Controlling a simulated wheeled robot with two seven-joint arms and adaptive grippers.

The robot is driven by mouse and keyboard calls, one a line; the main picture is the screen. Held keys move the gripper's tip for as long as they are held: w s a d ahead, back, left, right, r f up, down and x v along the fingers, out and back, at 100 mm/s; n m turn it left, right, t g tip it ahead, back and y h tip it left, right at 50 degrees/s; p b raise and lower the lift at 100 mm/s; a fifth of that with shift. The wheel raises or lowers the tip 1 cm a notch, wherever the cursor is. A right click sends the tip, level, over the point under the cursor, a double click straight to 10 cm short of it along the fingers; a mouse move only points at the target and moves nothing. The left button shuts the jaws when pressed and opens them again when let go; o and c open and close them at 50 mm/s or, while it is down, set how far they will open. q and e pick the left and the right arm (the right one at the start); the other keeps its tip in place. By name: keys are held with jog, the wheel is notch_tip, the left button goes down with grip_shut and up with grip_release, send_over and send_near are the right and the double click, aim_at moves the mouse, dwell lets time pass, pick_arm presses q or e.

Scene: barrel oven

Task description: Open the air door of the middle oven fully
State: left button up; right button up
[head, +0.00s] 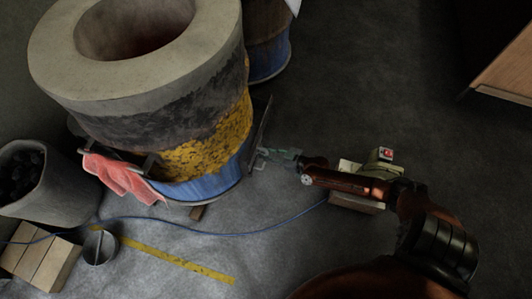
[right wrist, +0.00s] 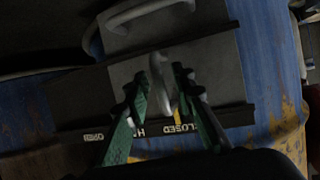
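The big barrel oven (head: 195,130) has a pale thick rim, a black and yellow middle and a blue base. In the right wrist view, a grey sliding plate (right wrist: 218,62) lies across its blue wall, taken to be the air door. An upright handle (right wrist: 160,85) stands out from it. Below are an OPEN label (right wrist: 93,137) at left and a CLOSED label (right wrist: 180,128) with a yellow mark at right. My right gripper (head: 272,154) is at the handle. Its green fingers (right wrist: 164,92) are apart on either side of the handle; contact cannot be told. My left gripper is not in view.
A dark plate (head: 262,122) sticks out from the oven beside my right gripper. A red cloth (head: 125,178) hangs on the oven's front rail. A coal bucket (head: 40,178) stands left. A blue cable (head: 240,233) crosses the floor. Another barrel (head: 268,55) stands behind.

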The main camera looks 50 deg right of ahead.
grip_shut()
dwell(0.4)
